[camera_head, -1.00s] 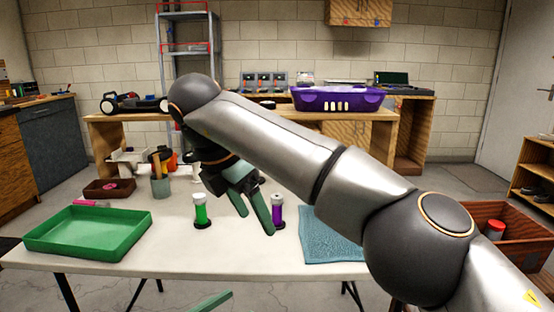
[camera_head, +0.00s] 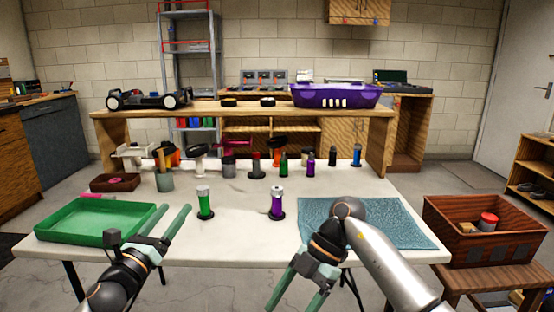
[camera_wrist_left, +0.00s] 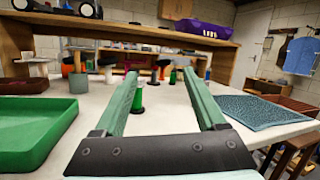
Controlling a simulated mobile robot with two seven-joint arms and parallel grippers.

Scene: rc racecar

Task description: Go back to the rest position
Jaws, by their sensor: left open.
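My left gripper (camera_head: 173,207) is open and empty, over the table's front left, beside the green tray (camera_head: 88,222). Its two spread fingers (camera_wrist_left: 160,72) fill the left wrist view with nothing gripped between them. My right gripper (camera_head: 290,303) is low at the table's front edge, below the blue cloth (camera_head: 395,228). Its fingers are apart with nothing seen between them. A green-filled bottle (camera_head: 205,203) and a purple-filled bottle (camera_head: 277,204) stand upright on the white table, apart from both grippers.
Several bottles and dark-topped items stand along the table's back, with a cup (camera_head: 164,181) at the left. A wooden shelf (camera_head: 240,113) behind carries a toy car chassis (camera_head: 148,100) and a purple crate (camera_head: 336,96). A brown box (camera_head: 480,240) stands right.

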